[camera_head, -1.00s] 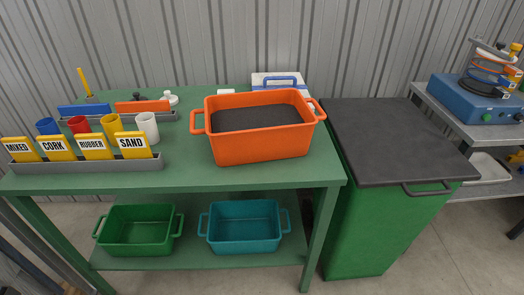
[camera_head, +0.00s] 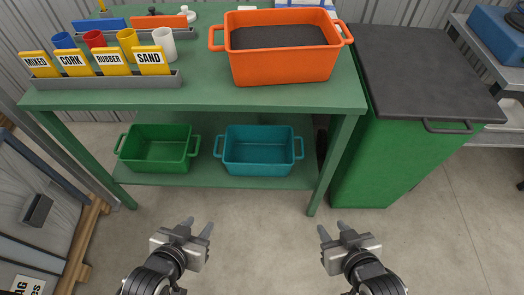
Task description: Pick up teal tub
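The teal tub (camera_head: 259,157) sits upright on the lower shelf of the green table, with a handle at each end. It looks empty. My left gripper (camera_head: 198,226) is open and empty, in front of the shelf and to the lower left of the tub. My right gripper (camera_head: 331,228) is open and empty, to the lower right of the tub. Both grippers are apart from the tub.
A green tub (camera_head: 158,151) stands left of the teal one on the lower shelf (camera_head: 207,181). The tabletop (camera_head: 205,95) above holds an orange tub (camera_head: 283,64) with dark fill. Table legs flank the shelf. A green bin (camera_head: 385,155) stands right. The floor in front is clear.

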